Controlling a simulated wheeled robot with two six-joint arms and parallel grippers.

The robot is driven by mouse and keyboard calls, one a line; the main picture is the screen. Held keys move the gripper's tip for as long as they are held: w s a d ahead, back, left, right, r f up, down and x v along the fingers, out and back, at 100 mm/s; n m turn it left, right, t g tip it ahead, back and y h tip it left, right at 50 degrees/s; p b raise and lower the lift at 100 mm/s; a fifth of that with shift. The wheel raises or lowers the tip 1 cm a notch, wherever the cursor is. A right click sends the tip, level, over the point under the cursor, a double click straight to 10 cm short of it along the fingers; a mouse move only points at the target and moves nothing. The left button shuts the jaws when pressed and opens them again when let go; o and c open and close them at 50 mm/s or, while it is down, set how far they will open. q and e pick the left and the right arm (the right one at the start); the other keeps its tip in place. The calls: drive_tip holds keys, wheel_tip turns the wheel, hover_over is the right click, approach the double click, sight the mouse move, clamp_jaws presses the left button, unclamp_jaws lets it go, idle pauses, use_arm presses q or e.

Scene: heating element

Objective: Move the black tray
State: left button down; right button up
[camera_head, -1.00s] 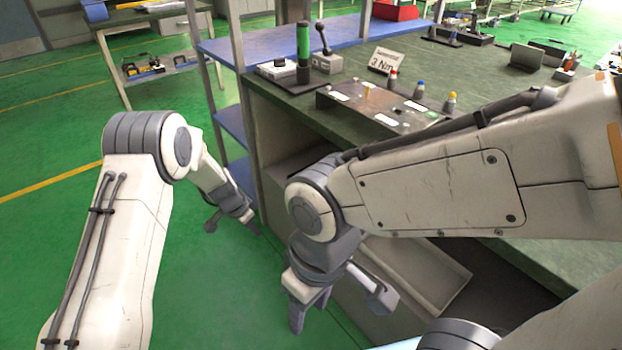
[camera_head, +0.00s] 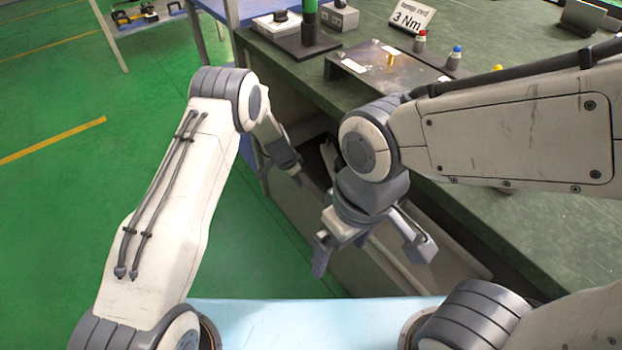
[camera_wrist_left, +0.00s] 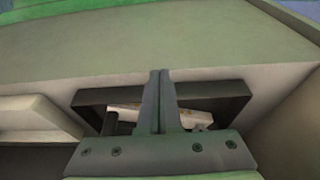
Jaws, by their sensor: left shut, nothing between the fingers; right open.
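A black tray (camera_wrist_left: 233,101) with a raised dark rim lies on the shelf under the bench, seen in the left wrist view. A pale part and a dark cylinder (camera_wrist_left: 109,122) lie inside it. The fingers of my left gripper (camera_wrist_left: 160,76) are shut and empty, and they hide the tray's middle. In the head view my left gripper (camera_head: 297,180) is at the open side of the bench's lower compartment. My right gripper (camera_head: 370,252) is open and empty, in front of the bench and apart from the tray.
The green bench top (camera_head: 470,215) carries a dark board (camera_head: 385,68), a "3 Nm" sign (camera_head: 411,17) and bottles with coloured caps. A pale panel (camera_head: 400,262) sits in the bench's lower part. Green floor is free at the left.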

use_arm(q)
drive_tip(key=shift+w+d+f, duration=0.45)
drive_tip(key=shift+d+f, duration=0.05)
drive_tip(key=shift+d, duration=0.15)
drive_tip(key=shift+w+d+f, duration=0.45)
drive_tip(key=shift+d+f, duration=0.05)
drive_tip(key=shift+d, duration=0.1)
drive_tip(key=shift+w+d, duration=0.4)
drive_tip(key=shift+d, duration=0.2)
drive_tip(key=shift+w+b, duration=0.1)
drive_tip(key=shift+b, duration=0.25)
